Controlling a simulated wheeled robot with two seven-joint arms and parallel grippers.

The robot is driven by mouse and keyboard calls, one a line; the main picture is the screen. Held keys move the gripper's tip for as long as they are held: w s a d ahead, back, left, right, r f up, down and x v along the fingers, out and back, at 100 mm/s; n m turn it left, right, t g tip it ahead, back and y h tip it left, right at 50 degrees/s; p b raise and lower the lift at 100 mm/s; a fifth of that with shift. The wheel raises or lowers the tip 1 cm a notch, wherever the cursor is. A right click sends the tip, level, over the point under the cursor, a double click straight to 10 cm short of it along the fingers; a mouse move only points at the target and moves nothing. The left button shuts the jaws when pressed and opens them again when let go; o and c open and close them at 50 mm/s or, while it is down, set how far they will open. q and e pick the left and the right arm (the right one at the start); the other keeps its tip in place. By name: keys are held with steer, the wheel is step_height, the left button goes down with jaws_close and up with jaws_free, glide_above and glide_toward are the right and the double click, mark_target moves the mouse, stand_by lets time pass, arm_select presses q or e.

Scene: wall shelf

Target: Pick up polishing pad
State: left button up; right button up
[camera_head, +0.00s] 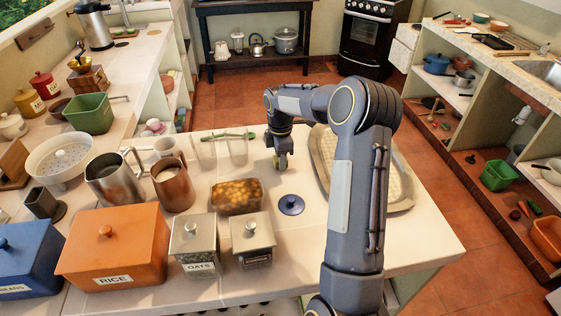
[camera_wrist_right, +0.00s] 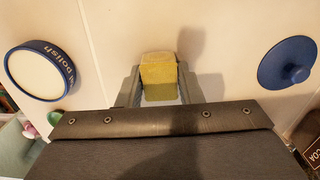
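The polishing pad (camera_wrist_right: 160,75), a small yellow and olive block, sits between the two fingers of my right gripper (camera_wrist_right: 159,80) in the right wrist view. The fingers flank it closely on both sides. I cannot tell whether they press on it or whether it is off the counter. In the head view my right gripper (camera_head: 282,163) is low over the counter, left of the woven tray, and mostly hides the pad. An open metal polish tin (camera_wrist_right: 38,72) lies left of the pad in the wrist view. A blue knobbed lid (camera_wrist_right: 287,62) lies to the right. My left gripper is out of view.
The blue lid also shows in the head view (camera_head: 291,205). Nearby stand a glass (camera_head: 237,152), an amber dish (camera_head: 237,197), a copper mug (camera_head: 172,185), an oats canister (camera_head: 194,243) and the woven tray (camera_head: 400,204). The counter's front right is clear.

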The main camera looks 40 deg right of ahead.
steer(key=c, duration=0.4)
steer(key=shift+r, duration=0.55)
step_height(320, 180, up, 2)
steer(key=shift+s+r, duration=0.1)
steer(key=shift+r, duration=0.1)
steer(key=shift+s+d+r+b, duration=0.1)
steer(key=shift+s+r+b, duration=0.45)
steer(key=shift+s+r, duration=1.4)
steer(key=shift+s+a+r+b, duration=0.1)
steer(key=shift+s+r+b, duration=0.8)
steer(key=shift+s, duration=1.8)
steer(key=shift+s+d+r+b, duration=0.1)
steer(key=shift+s+r+b, duration=0.1)
steer(key=shift+s+r, duration=1.9)
steer(key=shift+s+f, duration=0.2)
